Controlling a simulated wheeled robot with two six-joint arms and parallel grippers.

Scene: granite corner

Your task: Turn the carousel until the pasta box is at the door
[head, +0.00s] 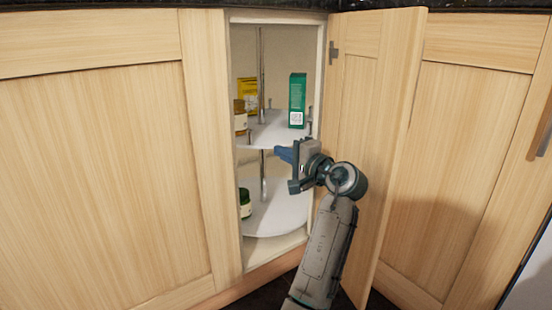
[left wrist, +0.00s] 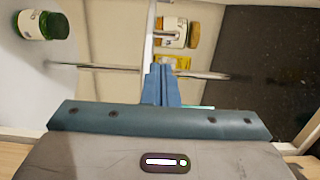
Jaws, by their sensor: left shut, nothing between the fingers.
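The carousel has an upper shelf (head: 262,134) and a lower shelf (head: 284,211) on a metal pole (head: 262,168), inside the open corner cabinet. A green box (head: 297,92) stands at the right of the upper shelf, and a yellow box (head: 248,92) stands farther back left. I cannot read which one is the pasta box. The yellow box also shows in the left wrist view (left wrist: 172,62). My left gripper (head: 284,154) is shut and empty, at the cabinet opening just below the upper shelf's front right. It also shows in the left wrist view (left wrist: 158,73). My right gripper is not in view.
An amber jar (head: 240,119) stands at the upper shelf's left edge; a green-lidded jar (head: 245,204) is on the lower shelf. The open door (head: 381,130) stands close to the right of my arm. The cabinet frame (head: 212,130) bounds the opening on the left.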

